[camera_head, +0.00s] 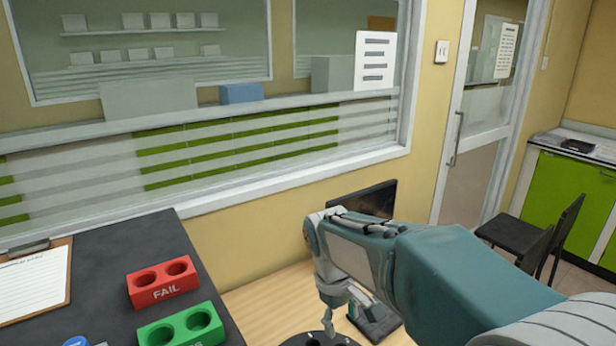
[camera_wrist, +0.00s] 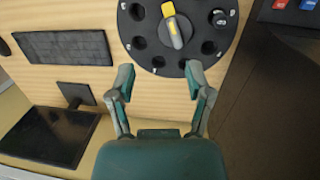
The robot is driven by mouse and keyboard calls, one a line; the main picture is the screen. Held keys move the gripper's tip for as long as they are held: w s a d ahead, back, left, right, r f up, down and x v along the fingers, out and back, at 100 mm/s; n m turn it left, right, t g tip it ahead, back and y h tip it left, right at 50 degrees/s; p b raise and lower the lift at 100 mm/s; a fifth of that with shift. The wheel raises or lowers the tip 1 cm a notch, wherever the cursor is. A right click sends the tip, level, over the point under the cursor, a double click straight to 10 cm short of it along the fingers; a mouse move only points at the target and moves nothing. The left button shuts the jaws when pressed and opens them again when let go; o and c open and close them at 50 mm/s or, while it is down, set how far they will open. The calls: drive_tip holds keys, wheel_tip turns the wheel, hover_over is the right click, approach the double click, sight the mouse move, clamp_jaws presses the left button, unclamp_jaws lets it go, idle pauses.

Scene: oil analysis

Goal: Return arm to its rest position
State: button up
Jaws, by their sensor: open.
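My gripper (camera_wrist: 160,78) is open in the wrist view, with its two fingers spread and nothing between them. It is over the wooden desk, near the edge of a black round holder (camera_wrist: 143,52) with several holes. A grey and yellow piece (camera_wrist: 175,28) lies across the middle of the holder, beyond the fingertips. In the head view my arm reaches in from the right and my gripper (camera_head: 338,300) points down beside the black round holder (camera_head: 318,340), which is mostly cut off by the bottom edge.
A keyboard (camera_wrist: 65,47) and a monitor (camera_wrist: 48,138) are on the desk left of my gripper. In the head view, a red FAIL block (camera_head: 162,283), a green block (camera_head: 180,328) and a clipboard (camera_head: 35,282) are on a dark counter. A chair (camera_head: 530,240) stands at right.

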drive_tip(key=s+d+r+m+t, duration=0.2)
drive_tip(key=s+d+m+t, duration=0.1)
drive_tip(key=s, duration=0.5)
drive_tip(key=s+d+r+m+t+y, duration=0.1)
drive_tip(key=s+d+r+m+t, duration=0.1)
drive_tip(key=s+d, duration=0.4)
drive_tip(key=s+m+t, duration=0.1)
drive_tip(key=s+m, duration=0.1)
drive_tip(key=shift+s+d+r+m+y, duration=0.15)
drive_tip(key=shift+s+r+m+y, duration=0.15)
drive_tip(key=shift+s+r, duration=0.1)
idle(1.0)
